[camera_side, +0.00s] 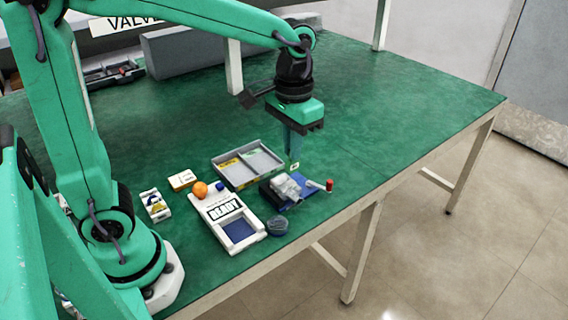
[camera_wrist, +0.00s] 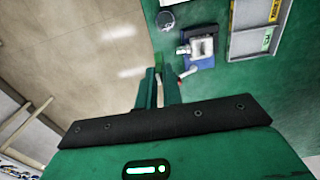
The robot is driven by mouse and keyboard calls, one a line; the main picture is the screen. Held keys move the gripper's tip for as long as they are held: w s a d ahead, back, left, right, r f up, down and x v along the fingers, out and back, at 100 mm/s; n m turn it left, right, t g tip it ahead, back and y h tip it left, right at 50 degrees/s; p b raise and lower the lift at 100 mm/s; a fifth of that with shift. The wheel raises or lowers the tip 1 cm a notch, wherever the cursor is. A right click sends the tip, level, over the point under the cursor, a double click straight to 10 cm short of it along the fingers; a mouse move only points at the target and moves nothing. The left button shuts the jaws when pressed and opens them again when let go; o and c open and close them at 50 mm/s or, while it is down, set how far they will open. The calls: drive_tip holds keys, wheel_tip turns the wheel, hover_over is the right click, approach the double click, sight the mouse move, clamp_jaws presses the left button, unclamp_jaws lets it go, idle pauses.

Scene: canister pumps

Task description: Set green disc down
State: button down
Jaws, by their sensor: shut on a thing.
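My gripper (camera_side: 292,158) points straight down above the green table, right of the grey tray and just behind the pump. In the wrist view its fingers (camera_wrist: 159,74) are close together, shut on a small green thing at the tips, which I take to be the green disc (camera_wrist: 158,60). The disc is small there and hard to tell from the green fingers and table. The grey tray (camera_side: 270,173) has two compartments, one with a yellow label and one with a green label. The grey pump (camera_side: 287,187) with a red-knobbed handle stands on a blue base.
A white READY panel (camera_side: 195,206) with an orange ball (camera_side: 200,190) and a blue ball (camera_side: 221,187) lies left of the pump. A dark round canister (camera_side: 277,226) stands near the front edge. White boxes (camera_side: 182,180) lie left.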

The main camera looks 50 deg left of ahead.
drive_tip(key=a+f, duration=0.6)
drive_tip(key=a, duration=0.8)
drive_tip(key=shift+s+f, duration=0.15)
drive_tip(key=shift+s, duration=0.15)
hover_over(236, 172)
wheel_tip(236, 172, down, 7)
drive_tip(key=shift+f, duration=2)
drive_tip(key=shift+f, duration=0.15)
drive_tip(key=c, duration=1.5)
unclamp_jaws()
drive_tip(key=shift+c, duration=0.2)
drive_tip(key=shift+r, duration=0.2)
